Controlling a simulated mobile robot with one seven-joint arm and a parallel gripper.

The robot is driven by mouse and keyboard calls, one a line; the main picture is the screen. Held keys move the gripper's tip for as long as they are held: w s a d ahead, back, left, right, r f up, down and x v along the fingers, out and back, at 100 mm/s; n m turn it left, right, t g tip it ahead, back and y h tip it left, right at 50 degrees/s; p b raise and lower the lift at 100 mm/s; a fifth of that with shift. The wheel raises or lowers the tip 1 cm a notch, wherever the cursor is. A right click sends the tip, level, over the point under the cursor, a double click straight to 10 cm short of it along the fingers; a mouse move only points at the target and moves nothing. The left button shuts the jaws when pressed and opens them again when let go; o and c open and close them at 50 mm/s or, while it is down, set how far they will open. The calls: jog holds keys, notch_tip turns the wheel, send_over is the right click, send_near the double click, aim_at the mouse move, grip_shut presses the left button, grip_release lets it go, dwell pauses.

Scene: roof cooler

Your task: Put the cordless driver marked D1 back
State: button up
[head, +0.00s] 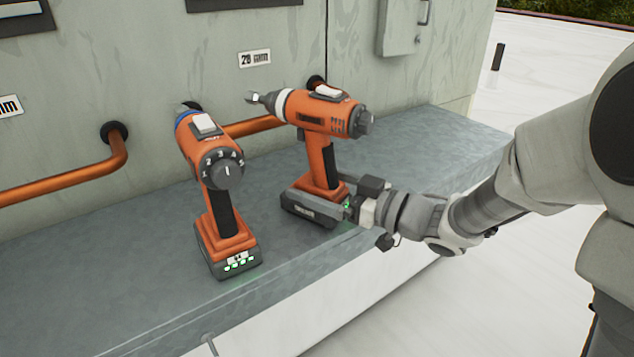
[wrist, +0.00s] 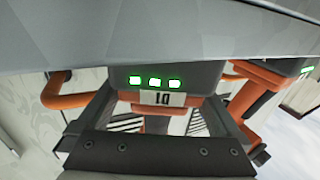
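Two orange and black cordless drivers are at the grey ledge. The right one (head: 318,128) points its nose left. In the wrist view its battery base (wrist: 160,78) shows three green lights and an upside-down label that reads as D1. My gripper (head: 325,203) is shut on this base, a finger along each side; the fingers also flank it in the wrist view (wrist: 160,112). I cannot tell whether the base touches the ledge. The other driver (head: 217,180) stands upright to the left, its numbered dial facing me; its label is too small to read.
The grey ledge (head: 425,150) runs along the panelled cooler wall (head: 70,75). Copper pipes (head: 75,187) stick out of the wall behind the drivers. The ledge is clear to the right of the held driver. A plate reading 20 (head: 254,58) is on the wall.

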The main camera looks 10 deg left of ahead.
jog(key=shift+r, duration=0.2)
jog(key=p+v, duration=0.3)
jog(key=v, duration=0.9)
jog(key=w+d+r+m+t+h, duration=0.2)
jog(key=w+d+m+t+h, duration=0.1)
jog(key=w+d+t+h, duration=0.3)
jog(key=d+r+m+t+h, duration=0.25)
jog(key=d+m+h, duration=0.35)
jog(key=d+h, duration=0.35)
jog(key=s+f+m+g+h, duration=0.1)
jog(key=s+g, duration=0.3)
jog(key=s, duration=0.7)
jog(key=s+f+m+g, duration=0.2)
jog(key=s+m+g, duration=0.2)
jog(key=s, duration=0.6)
jog(key=shift+s+f+h, duration=0.3)
jog(key=shift+s+h, duration=0.05)
jog(key=shift+s, duration=0.05)
jog(key=shift+g, duration=0.25)
